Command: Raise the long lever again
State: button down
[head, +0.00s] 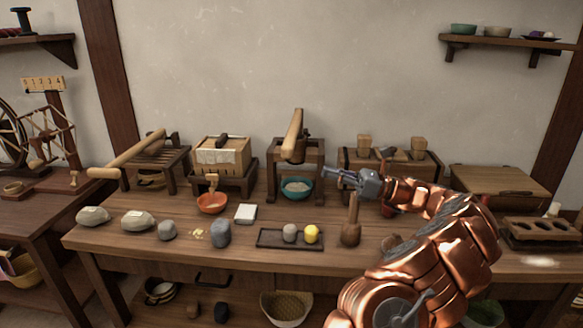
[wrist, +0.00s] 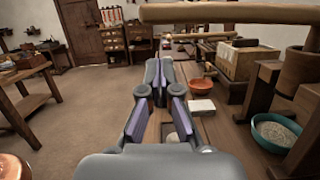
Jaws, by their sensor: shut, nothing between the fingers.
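A long pale wooden lever (head: 293,133) is on the wooden press frame (head: 318,150) at the middle back of the bench. It juts out toward the front; in the wrist view the lever (wrist: 230,13) crosses the top, nearly level, above my gripper. A teal bowl (head: 297,193) of pale grain or meal stands under the frame. Another long wooden bar (head: 127,155) slopes over a slatted stand at the left. My gripper (head: 327,171) is shut and empty, right of the lever and lower than it. It appears apart from the lever. Its fingers (wrist: 157,65) point along the bench.
A cloth-topped wooden box (head: 222,157) stands left of the press. An orange bowl (head: 212,203), a white block (head: 246,213), a dark tray (head: 272,239) and several stones and sacks lie along the front. A wooden pestle-like tool (head: 351,225) stands below my gripper.

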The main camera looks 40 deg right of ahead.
dwell(0.4)
jog(key=b+x, duration=0.1)
jog(key=x, duration=0.9)
jog(key=shift+r, duration=0.1)
